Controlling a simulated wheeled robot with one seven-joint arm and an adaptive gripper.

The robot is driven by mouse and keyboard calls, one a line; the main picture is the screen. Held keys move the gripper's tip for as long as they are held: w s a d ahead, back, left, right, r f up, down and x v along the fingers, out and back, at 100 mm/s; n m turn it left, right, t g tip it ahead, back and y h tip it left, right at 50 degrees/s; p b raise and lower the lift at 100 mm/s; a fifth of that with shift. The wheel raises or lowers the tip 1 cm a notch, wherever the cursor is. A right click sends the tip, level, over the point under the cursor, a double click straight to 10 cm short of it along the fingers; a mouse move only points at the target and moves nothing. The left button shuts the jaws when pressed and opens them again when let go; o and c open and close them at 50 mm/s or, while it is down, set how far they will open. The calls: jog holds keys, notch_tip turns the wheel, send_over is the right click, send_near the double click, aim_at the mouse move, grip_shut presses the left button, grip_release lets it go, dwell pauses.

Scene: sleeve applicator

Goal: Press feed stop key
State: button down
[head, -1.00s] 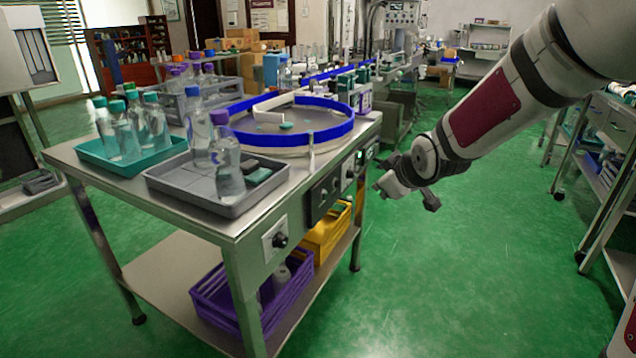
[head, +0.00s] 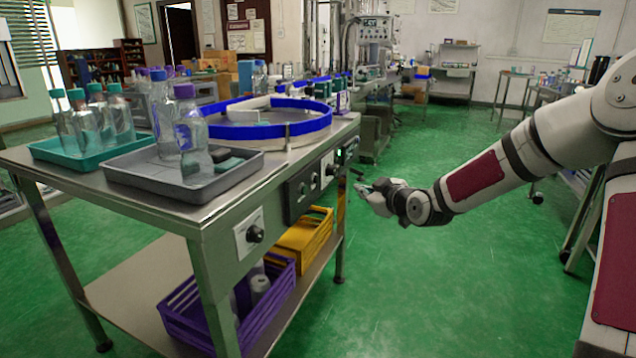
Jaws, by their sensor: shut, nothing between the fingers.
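The side of the steel table facing me carries several controls. A light plate with a dark knob (head: 254,235) is nearest. Behind it come a dark panel (head: 300,194), a light plate with a dark control (head: 329,169) and a small dark unit (head: 349,151) near the far corner. I cannot read labels, so I cannot tell which part is the feed stop key. My gripper (head: 364,191) is shut and empty. It appears just right of the table's far front leg, below the far controls, over the green floor. I see no contact with any control.
The steel table (head: 110,191) bears a teal tray (head: 45,150) and a grey tray (head: 150,181) with bottles, and a blue-rimmed turntable (head: 270,133). Purple (head: 190,318) and yellow (head: 305,241) crates sit on its lower shelf. Green floor is open to the right.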

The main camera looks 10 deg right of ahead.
aim_at(316, 179)
jog(key=w+a+b, duration=0.2)
jog(key=w+a, duration=0.3)
jog(key=a, duration=0.2)
jog(key=shift+b, duration=0.4)
jog(key=shift+w+a, duration=0.15)
jog(key=shift+a, duration=0.05)
dwell(1.3)
jog(key=shift+w+a+b, duration=0.2)
jog(key=shift+b, duration=0.1)
jog(key=shift+w+a, duration=0.25)
jog(key=shift+a, duration=0.1)
dwell(0.9)
jog(key=shift+s+d, duration=0.1)
jog(key=shift+s+d+b, duration=0.3)
jog(key=shift+s+d, duration=0.15)
jog(key=shift+d, duration=0.1)
